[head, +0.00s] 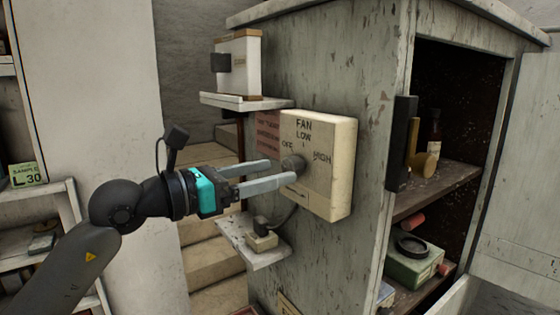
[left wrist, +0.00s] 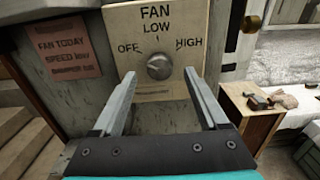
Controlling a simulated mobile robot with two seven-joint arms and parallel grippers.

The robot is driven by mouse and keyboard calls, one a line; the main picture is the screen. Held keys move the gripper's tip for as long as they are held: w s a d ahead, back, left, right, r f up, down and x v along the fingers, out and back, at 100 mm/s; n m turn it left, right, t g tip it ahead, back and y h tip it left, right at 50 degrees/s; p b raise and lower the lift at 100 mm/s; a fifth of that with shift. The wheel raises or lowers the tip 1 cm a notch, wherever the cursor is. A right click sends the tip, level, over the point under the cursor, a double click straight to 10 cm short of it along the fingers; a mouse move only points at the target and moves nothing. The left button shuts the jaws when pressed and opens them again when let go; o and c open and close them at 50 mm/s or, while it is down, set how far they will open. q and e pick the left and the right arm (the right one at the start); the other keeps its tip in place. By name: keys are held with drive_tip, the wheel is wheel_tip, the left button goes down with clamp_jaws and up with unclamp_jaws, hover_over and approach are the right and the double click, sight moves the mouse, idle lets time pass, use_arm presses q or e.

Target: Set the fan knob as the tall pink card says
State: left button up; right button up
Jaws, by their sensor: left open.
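The fan box (head: 330,190) is a cream box on the side of a grey wooden cabinet, marked FAN, OFF, LOW and HIGH. Its round grey knob (left wrist: 159,66) sits below the LOW mark; I cannot tell where it points. A pink card (left wrist: 68,50) left of the box reads FAN TODAY and SPEED, with the word after SPEED too blurred to read; in the head view the card (head: 267,133) is partly hidden by the box. My left gripper (head: 283,174) is open, its fingers reaching toward the knob, one on each side in the wrist view. My right gripper is not in view.
A small shelf (head: 245,102) with a white box (head: 238,65) is above, and a lower shelf (head: 254,243) holds a small plug-like block (head: 261,240). The cabinet's open front at right shows a bottle (head: 433,132) and a green box (head: 414,262).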

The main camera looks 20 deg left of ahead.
sight(295, 167)
use_arm(q)
drive_tip(key=shift+p+x, duration=0.35)
drive_tip(key=shift+x, duration=1.05)
clamp_jaws()
